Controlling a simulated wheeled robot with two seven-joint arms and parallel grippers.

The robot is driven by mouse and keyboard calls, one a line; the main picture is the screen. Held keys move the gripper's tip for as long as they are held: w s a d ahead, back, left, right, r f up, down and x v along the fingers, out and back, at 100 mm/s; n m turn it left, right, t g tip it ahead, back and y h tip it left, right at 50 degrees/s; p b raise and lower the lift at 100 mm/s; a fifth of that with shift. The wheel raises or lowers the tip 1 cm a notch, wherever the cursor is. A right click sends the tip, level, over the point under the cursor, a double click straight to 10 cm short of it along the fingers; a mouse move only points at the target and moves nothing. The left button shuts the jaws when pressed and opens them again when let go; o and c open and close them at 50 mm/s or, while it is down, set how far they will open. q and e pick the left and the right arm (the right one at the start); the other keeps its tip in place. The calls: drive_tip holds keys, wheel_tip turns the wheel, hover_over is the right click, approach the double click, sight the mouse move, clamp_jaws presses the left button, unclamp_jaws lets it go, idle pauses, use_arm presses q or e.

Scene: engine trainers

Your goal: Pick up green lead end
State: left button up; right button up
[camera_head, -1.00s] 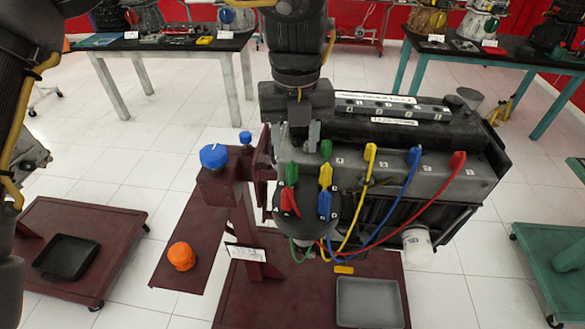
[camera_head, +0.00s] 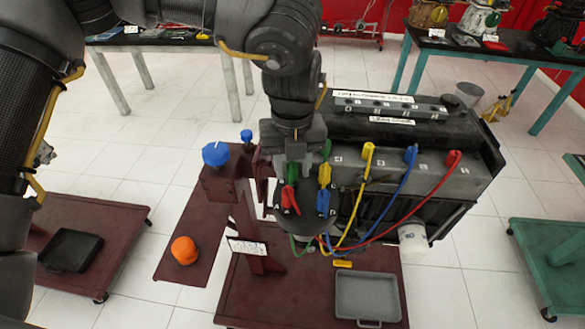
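My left gripper (camera_head: 293,158) points down at the front left of the dark engine (camera_head: 420,172). Its fingers look apart, one on each side of a green lead end (camera_head: 293,174) on the round distributor cap; contact cannot be told. Another green lead end (camera_head: 326,148) stands on the engine's top edge, right beside the gripper and partly hidden by it. A red lead end (camera_head: 289,200) sits just below the fingers. Yellow (camera_head: 324,174) and blue (camera_head: 323,202) ends sit to the right on the cap. My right gripper is not in view.
Yellow, blue and red leads (camera_head: 430,208) arch from the engine's top to the cap. A maroon stand with a blue knob (camera_head: 216,154) is close on the left. A grey tray (camera_head: 367,298) lies on the base below. An orange object (camera_head: 185,250) lies left.

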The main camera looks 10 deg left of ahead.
use_arm(q)
clamp_jaws()
drive_tip(key=shift+r, duration=0.1)
drive_tip(key=shift+w+r, duration=0.1)
drive_tip(key=shift+r, duration=0.45)
drive_tip(key=s+d+r+b, duration=0.1)
drive_tip(key=s+r+b, duration=0.5)
drive_tip(key=s+r, duration=0.5)
drive_tip(key=shift+s+d+r, duration=0.25)
drive_tip(key=shift+s+r, duration=0.15)
drive_tip(key=shift+s, duration=1.15)
